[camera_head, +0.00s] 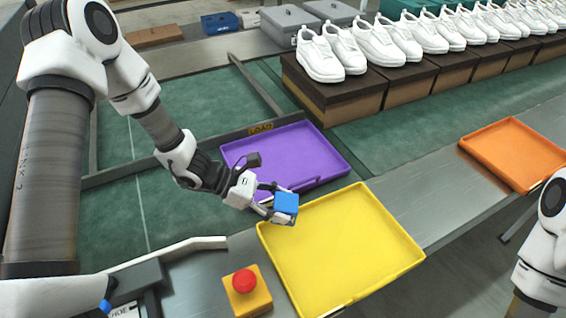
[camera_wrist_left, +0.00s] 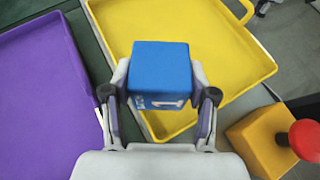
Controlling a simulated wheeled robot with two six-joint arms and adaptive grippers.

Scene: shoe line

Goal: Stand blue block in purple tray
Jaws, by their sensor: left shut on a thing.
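The blue block (camera_head: 286,206) is held in my left gripper (camera_head: 272,204), above the gap between the purple tray and the yellow tray. In the left wrist view the blue block (camera_wrist_left: 160,72) sits between the two fingers of my left gripper (camera_wrist_left: 160,95), with white marking on its near face. The purple tray (camera_head: 318,158) lies behind the gripper and looks empty; it also shows at the left of the wrist view (camera_wrist_left: 35,95). My right gripper is not in view; only part of the right arm shows at the right edge.
An empty yellow tray (camera_head: 340,248) lies in front, and an orange tray (camera_head: 515,152) at the right. A yellow box with a red button (camera_head: 244,281) stands left of the yellow tray. White shoes (camera_head: 345,48) stand on brown boxes (camera_head: 333,93) behind.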

